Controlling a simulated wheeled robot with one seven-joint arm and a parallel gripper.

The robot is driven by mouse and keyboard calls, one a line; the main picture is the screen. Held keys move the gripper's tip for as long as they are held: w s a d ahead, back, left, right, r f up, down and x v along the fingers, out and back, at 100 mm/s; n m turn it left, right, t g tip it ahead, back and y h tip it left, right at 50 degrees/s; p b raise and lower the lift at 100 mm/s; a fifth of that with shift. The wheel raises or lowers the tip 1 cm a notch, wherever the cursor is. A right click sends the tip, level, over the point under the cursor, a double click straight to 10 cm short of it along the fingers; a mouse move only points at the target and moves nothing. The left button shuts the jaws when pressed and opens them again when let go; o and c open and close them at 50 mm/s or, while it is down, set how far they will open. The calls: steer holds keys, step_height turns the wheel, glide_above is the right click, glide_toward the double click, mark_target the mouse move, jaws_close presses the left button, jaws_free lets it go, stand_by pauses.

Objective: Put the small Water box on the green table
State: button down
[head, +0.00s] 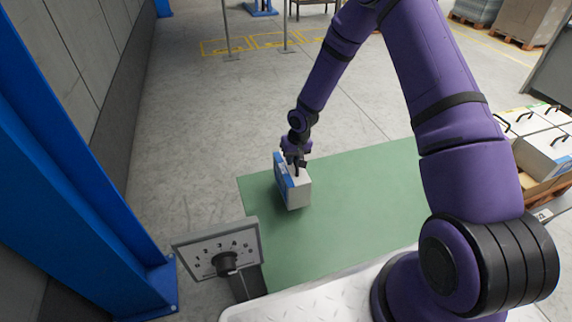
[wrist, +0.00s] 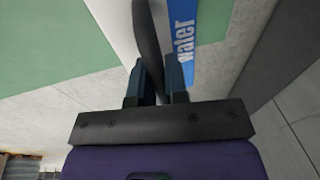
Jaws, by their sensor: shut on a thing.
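The small Water box (head: 297,191), white with a blue face, hangs or stands at the left part of the green table (head: 360,200). I cannot tell whether its bottom touches the table. My gripper (head: 296,163) is above the box, shut on its dark handle. In the wrist view, the two fingers of my gripper (wrist: 158,80) close around the handle, and the box's blue side with the word "water" (wrist: 185,50) shows beyond. The green table also shows in the wrist view (wrist: 50,40). The far underside of the box is hidden.
A dial panel on a post (head: 220,255) stands at the table's near left corner. A blue frame (head: 75,190) rises at the left. White boxes with handles (head: 535,130) sit at the right. Most of the green table is bare.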

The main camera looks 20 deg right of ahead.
mark_target(285, 165)
steer(key=shift+w+a+f, duration=0.15)
steer(key=shift+w+a, duration=0.65)
steer(key=shift+a, duration=0.15)
steer(key=shift+f, duration=1.75)
steer(key=c, duration=1.1)
jaws_free()
steer(key=shift+f, duration=0.1)
